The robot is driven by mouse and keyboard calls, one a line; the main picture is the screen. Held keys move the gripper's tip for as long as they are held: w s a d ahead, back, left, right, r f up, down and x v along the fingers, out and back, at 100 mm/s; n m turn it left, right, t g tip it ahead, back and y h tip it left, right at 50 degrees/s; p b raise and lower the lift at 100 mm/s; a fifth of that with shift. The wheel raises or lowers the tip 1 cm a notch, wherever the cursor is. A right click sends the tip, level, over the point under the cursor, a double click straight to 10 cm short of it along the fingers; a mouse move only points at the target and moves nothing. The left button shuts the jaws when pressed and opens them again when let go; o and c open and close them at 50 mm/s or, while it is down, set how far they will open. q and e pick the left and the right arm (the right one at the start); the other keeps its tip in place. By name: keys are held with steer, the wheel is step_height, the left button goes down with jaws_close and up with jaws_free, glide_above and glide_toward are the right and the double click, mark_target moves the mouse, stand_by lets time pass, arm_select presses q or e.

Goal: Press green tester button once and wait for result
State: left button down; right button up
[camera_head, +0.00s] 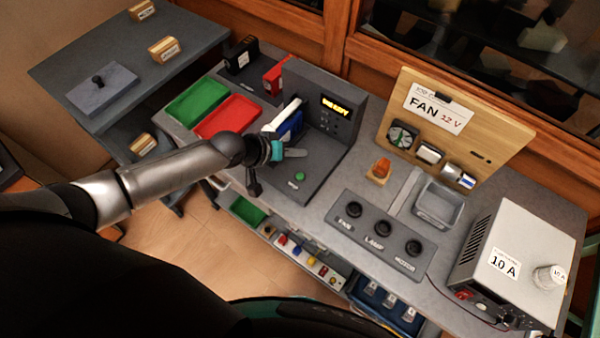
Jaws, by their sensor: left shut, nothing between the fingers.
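The tester is a dark grey unit (340,95) with a lit orange display (336,106) on its upright back part. Its green button (299,176) sits on the flat base, toward the front. A blue block (290,125) is in the tester's left part, partly hidden by a white piece (284,114) and my arm. My left gripper (300,153) is shut and empty. It shows above the tester base, a little behind and left of the green button, apart from it in the picture. The height of the fingertips over the base is hard to tell. My right gripper is not in view.
A green tray (197,102) and a red tray (228,118) lie left of the tester.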

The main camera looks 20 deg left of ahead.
arm_select(q)
steer(key=shift+f, duration=0.15)
steer(key=b, duration=0.7)
glide_above(300, 176)
steer(key=f, duration=0.5)
steer(key=s+f, duration=0.1)
steer(key=f, duration=0.1)
steer(key=shift+a+f, duration=0.15)
steer(key=shift+a, duration=0.15)
steer(key=shift+f+b, duration=0.65)
stand_by(0.7)
steer(key=shift+f+b, duration=0.3)
steer(key=shift+f, duration=0.1)
steer(key=shift+f+b, duration=0.35)
steer(key=shift+f, duration=0.1)
stand_by(0.5)
steer(key=shift+r, duration=0.1)
steer(key=shift+r+p, duration=0.75)
steer(key=shift+p, duration=0.15)
